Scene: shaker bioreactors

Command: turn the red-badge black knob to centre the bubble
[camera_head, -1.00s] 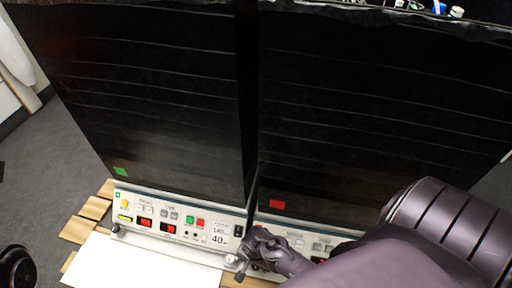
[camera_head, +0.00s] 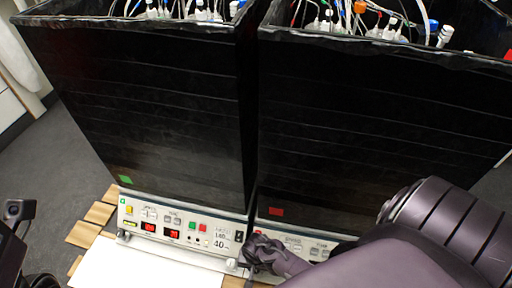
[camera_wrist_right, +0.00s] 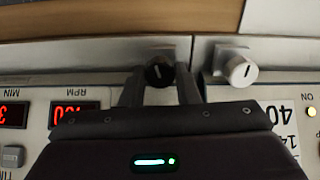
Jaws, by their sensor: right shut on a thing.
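The black knob (camera_wrist_right: 158,72) has a pale line on its face and shows in the right wrist view between the two fingers of my right gripper (camera_wrist_right: 160,92). The gripper is shut on it, one finger on each side. In the head view, my right gripper (camera_head: 256,254) is low at the left front corner of the red-badge unit and hides the knob. The red badge (camera_head: 277,211) is on that unit's black front wall. I see no bubble in either view. No fingers of my left gripper show.
A white knob (camera_wrist_right: 240,70) sits beside the black one, on the neighbouring unit. The green-badge unit (camera_head: 124,179) stands close on the left, with a lit control panel (camera_head: 180,233). A white board (camera_head: 150,268) lies in front. Tubes and bottles (camera_head: 360,15) rise behind the black walls.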

